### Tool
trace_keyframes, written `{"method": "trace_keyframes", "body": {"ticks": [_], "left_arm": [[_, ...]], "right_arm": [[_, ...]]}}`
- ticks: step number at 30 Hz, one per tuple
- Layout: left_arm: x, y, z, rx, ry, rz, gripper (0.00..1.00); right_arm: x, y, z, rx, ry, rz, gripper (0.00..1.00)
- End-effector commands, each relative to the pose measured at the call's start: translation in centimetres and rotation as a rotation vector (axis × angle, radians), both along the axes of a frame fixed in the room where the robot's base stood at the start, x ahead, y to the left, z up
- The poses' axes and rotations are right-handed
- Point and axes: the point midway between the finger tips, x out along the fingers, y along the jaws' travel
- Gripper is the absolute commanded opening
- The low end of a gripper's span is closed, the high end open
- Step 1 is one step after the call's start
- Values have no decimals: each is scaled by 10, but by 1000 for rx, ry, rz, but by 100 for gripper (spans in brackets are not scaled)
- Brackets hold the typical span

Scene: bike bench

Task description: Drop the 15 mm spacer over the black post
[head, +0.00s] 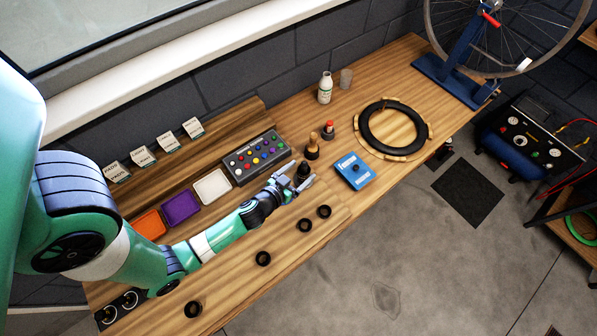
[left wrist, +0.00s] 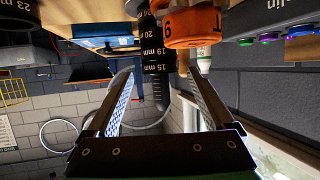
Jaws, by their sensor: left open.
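In the head view my left gripper (head: 304,178) is open around a small dark stack (head: 303,170) on the bench. In the left wrist view my left gripper (left wrist: 160,82) has its fingers apart on either side of that stack. The black ring marked 15 mm (left wrist: 154,68) is at the stack's end nearest the gripper, in line with a ring marked 19 mm (left wrist: 152,50) and others behind it. I see no finger touching the 15 mm spacer. My right gripper is not in view.
Several loose black rings, such as one near the front edge (head: 263,258), lie on the bench. Behind the gripper stand a wooden-topped post (head: 312,148) and a red-topped one (head: 328,131). A blue box (head: 353,171) lies to the right.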

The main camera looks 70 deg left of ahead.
Motion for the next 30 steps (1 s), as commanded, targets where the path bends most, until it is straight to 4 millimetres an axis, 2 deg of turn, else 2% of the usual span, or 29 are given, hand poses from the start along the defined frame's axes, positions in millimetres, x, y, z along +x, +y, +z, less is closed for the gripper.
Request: {"method": "trace_keyframes", "body": {"ticks": [5,15,18,23,30], "left_arm": [[-11,-8,3,-1,1,-1,87],[-69,-48,30,1,1,-6,87],[-79,-56,35,0,4,-8,87],[-88,-60,43,1,1,-3,87],[-89,-60,45,1,-1,1,87]], "right_arm": [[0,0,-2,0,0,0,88],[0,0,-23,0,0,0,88],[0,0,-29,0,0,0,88],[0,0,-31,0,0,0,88],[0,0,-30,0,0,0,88]]}}
